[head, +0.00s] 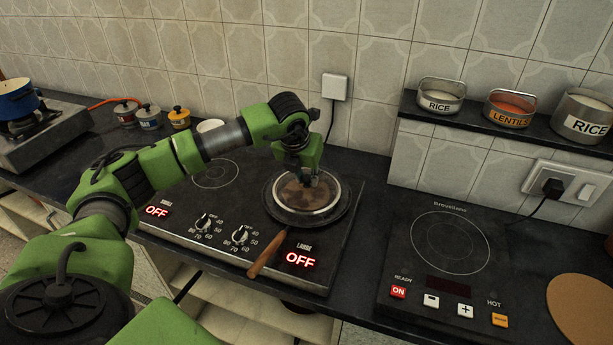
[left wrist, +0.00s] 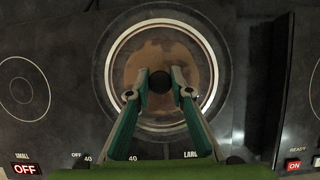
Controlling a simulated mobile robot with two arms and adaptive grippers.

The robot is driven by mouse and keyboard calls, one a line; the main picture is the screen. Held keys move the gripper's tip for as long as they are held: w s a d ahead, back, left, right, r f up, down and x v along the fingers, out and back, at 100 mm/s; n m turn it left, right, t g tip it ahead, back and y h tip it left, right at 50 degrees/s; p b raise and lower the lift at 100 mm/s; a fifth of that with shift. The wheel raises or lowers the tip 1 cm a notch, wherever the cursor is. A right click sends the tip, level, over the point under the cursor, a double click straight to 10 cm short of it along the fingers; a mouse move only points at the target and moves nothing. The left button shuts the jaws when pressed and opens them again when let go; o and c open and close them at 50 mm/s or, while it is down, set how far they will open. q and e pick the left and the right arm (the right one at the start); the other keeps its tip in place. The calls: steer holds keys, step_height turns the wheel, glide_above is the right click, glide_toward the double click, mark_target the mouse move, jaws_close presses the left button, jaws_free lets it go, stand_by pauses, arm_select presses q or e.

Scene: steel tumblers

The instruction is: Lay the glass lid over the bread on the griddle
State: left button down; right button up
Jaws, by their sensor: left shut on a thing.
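The glass lid (left wrist: 201,50) is a clear disc with a pale metal rim and a dark round knob (left wrist: 159,82). It also shows in the head view (head: 334,207), lying over the griddle (head: 345,211), a dark round pan with a wooden handle (head: 267,254). The brown bread (left wrist: 150,59) shows through the glass beneath it. My left gripper (left wrist: 159,90) is shut on the lid's knob from above; it also shows in the head view (head: 307,178). The small gap between lid rim and griddle, if any, cannot be made out. My right gripper is not in view.
The griddle stands on the large plate of a two-plate hob (head: 165,211) reading OFF. A second cooktop (head: 448,242) stands to the right. Lidded pots (head: 180,118) stand behind my left arm. A shelf (head: 470,118) with steel tins is at the right.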

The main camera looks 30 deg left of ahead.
arm_select(q)
steer(key=shift+f, duration=0.1)
steer(key=c, duration=1.7)
jaws_free()
steer(key=shift+s+r, duration=0.15)
steer(key=shift+r, duration=0.25)
steer(key=v, duration=1.1)
steer(key=shift+s+d, duration=0.1)
